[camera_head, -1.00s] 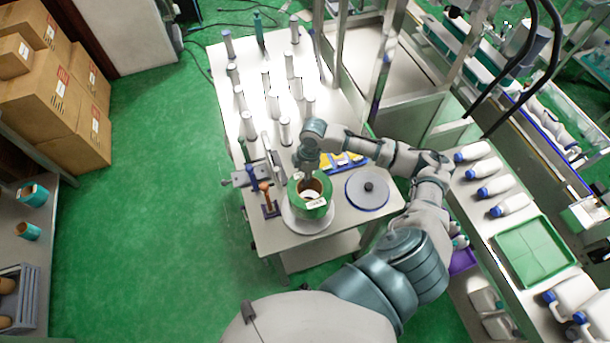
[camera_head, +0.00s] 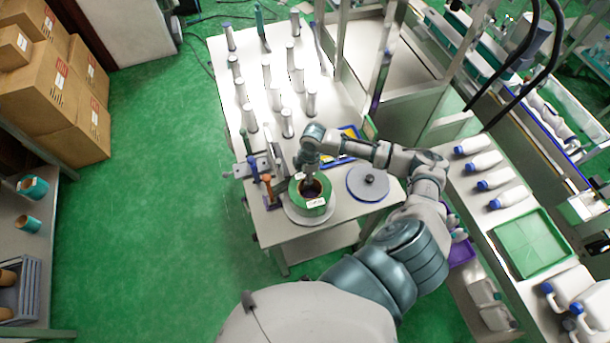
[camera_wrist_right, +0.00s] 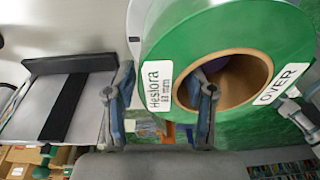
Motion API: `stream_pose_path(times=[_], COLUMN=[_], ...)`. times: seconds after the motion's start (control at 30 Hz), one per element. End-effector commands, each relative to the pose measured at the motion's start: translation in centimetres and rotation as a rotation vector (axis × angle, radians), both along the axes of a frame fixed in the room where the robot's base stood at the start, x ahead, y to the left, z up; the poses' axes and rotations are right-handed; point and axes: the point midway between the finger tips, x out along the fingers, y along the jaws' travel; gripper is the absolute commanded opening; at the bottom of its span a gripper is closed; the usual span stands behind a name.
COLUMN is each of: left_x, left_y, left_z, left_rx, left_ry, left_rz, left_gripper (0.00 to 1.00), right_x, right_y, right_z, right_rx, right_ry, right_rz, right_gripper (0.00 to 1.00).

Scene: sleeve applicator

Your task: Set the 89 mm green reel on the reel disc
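The green reel (camera_head: 312,196) has a brown core and white labels, and it stands over the white reel disc (camera_head: 291,213) at the table's near end. I cannot tell whether it rests on the disc. In the right wrist view the reel (camera_wrist_right: 230,35) is close, with labels reading "Heslora" and "OVER"; the size print is too small to be sure of. Something purplish shows inside the core. My left gripper is out of view.
A grey round plate with a dark knob (camera_head: 369,180) stands just right of the reel. A small device with blue and orange handles (camera_head: 267,187) is to the left. Several white cylinders (camera_head: 287,123) stand behind. A green tray (camera_head: 533,243) and bottles are on the right bench.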

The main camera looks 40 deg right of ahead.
Motion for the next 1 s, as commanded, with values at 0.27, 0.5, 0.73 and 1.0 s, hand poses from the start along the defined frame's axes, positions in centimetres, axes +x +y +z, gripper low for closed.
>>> stream_pose_path(times=[0.27,0.5,0.73,1.0], left_x=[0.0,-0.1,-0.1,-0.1], left_y=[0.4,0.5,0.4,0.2], left_z=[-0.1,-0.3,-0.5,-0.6], left_rx=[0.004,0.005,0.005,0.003], left_ry=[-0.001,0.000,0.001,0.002], left_rz=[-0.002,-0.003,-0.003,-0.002], left_gripper=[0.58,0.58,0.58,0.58], right_x=[0.0,0.0,-0.1,-0.2], right_y=[-0.3,-1.1,-1.7,-1.9], right_z=[0.6,5.2,9.9,11.9], right_rx=[0.004,0.002,0.003,0.003], right_ry=[-0.003,-0.006,-0.003,0.000], right_rz=[0.001,0.001,0.001,0.000], right_gripper=[0.54,0.54,0.54,0.54])
